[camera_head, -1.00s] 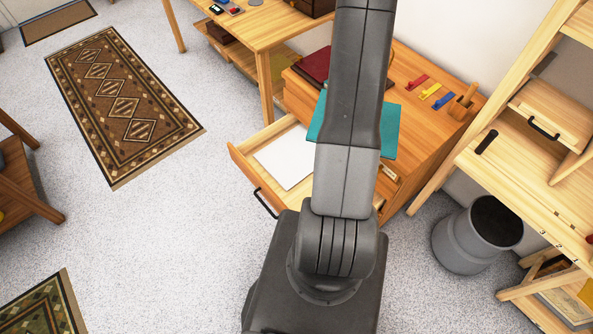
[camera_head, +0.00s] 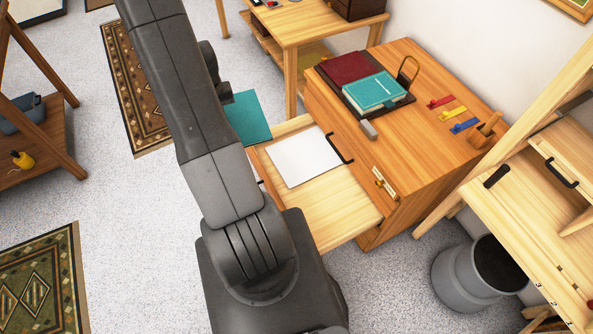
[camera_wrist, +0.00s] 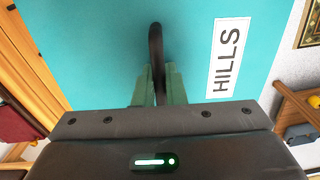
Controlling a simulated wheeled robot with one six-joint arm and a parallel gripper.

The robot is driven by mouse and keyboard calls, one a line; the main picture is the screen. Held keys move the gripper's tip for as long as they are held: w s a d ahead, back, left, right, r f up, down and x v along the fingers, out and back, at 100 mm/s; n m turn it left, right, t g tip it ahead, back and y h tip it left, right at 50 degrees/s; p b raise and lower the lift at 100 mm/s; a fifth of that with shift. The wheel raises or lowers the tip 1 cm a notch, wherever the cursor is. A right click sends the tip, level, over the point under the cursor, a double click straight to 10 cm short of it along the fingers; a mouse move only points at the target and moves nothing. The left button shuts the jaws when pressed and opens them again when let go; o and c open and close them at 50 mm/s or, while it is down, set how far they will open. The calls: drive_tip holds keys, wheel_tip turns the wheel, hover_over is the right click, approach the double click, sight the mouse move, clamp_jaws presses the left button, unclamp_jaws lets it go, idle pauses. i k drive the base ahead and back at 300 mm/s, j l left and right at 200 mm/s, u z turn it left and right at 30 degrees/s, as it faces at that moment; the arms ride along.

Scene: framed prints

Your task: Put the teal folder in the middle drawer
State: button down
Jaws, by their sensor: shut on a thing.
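The teal folder (camera_head: 248,117) hangs in the air just left of the open drawer, partly behind my arm. In the wrist view the folder (camera_wrist: 100,45) fills most of the picture, with a white label reading HILLS and a black loop (camera_wrist: 155,45). My gripper (camera_wrist: 158,82) has its green-tipped fingers shut on this loop. The open drawer (camera_head: 335,205) is pulled out of the wooden cabinet (camera_head: 415,155), below a closed front with a black handle. A white sheet (camera_head: 303,156) lies in it. My arm and base hide its near left part; lower drawers are not clear.
On the cabinet top lie a dark red folder (camera_head: 347,68), a teal notebook (camera_head: 374,91) on a black tray, coloured clips (camera_head: 454,113) and a wooden holder (camera_head: 486,133). A grey bin (camera_head: 467,276) and wooden shelving stand right. A table stands behind.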

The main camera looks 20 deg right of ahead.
sight(327, 216)
drive_tip(key=k+l+u, duration=0.25)
drive_tip(key=l, duration=0.15)
drive_tip(key=k+l+u, duration=0.1)
drive_tip(key=l+u, duration=0.2)
drive_tip(key=k+l+u, duration=0.25)
drive_tip(key=l, duration=0.15)
drive_tip(key=k+l, duration=0.4)
drive_tip(key=l, duration=0.15)
